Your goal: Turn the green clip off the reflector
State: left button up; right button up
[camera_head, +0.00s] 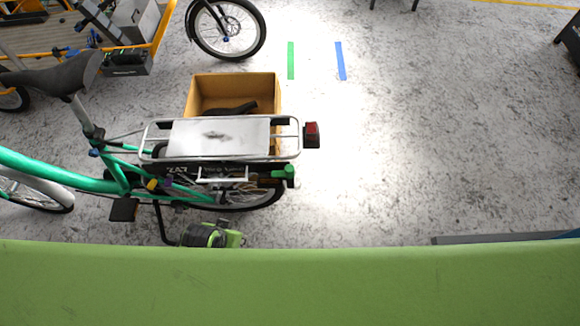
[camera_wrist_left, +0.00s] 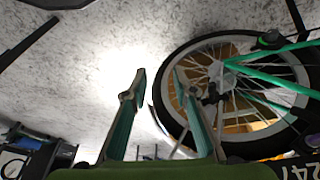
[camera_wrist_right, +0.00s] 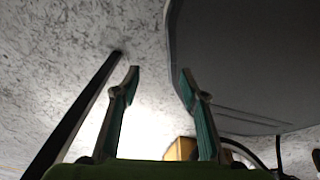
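The red reflector (camera_head: 312,134) sits at the rear end of the silver rack (camera_head: 220,137) on a green bike. A green clip-like piece (camera_head: 285,173) shows below the rack's rear corner, beside the rear wheel. It looks apart from the red reflector, and I cannot tell its turn. Neither set of fingertips shows clearly in the head view.
A cardboard box (camera_head: 234,91) stands behind the rack. Another bike's wheel (camera_head: 227,28) is at the top. A large grey panel (camera_wrist_right: 240,70) is right of my right gripper, and a dark bar (camera_wrist_right: 75,115) is left of it.

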pick_arm(q)
jog(key=w+d+r+m+t+h, duration=0.1)
jog(key=d+r, duration=0.2)
jog(key=r, duration=0.7)
jog(key=w+d+r+m+h, duration=0.1)
jog(key=w+d+r+m, duration=0.15)
jog(key=r, duration=0.85)
notch_tip(320, 180, up, 8)
jog(key=m+g+h, duration=0.1)
jog(key=m+g, duration=0.3)
jog(key=m, duration=0.7)
send_over(289, 168)
jog(key=a, duration=0.5)
jog(key=x, duration=1.3)
jog(key=shift+s+d+f, duration=0.1)
jog(key=shift+f, duration=0.15)
pick_arm(e)
jog(key=shift+s+a+f, duration=0.15)
jog(key=shift+s+a, duration=0.4)
jog(key=shift+s, duration=0.25)
pick_arm(q)
grip_shut()
